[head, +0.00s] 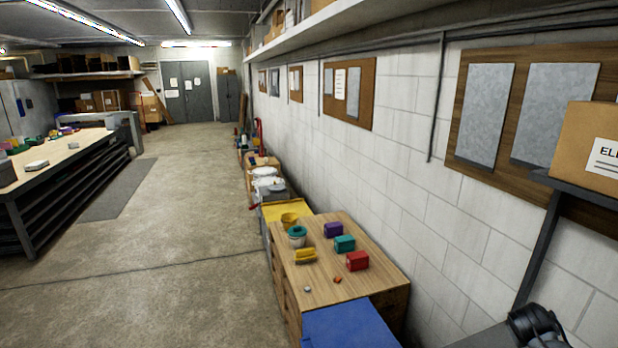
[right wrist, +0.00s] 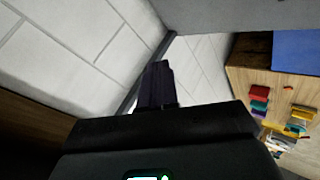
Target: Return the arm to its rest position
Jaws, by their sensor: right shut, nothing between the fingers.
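My right gripper (right wrist: 159,68) shows in the right wrist view, its dark fingers together and empty. It points toward the block wall and a dark strip, clear of the wooden cabinet. My left gripper is in neither view. A dark rounded form stands at the bottom right corner of the head view; I cannot tell whether it is part of my right arm.
A wooden cabinet (head: 325,261) stands along the block wall with a red box (head: 357,261), teal box (head: 344,243), purple box (head: 333,230) and yellow item (head: 305,255) on top. A shelf carries a cardboard box (head: 588,150). The floor (head: 190,230) at left is open.

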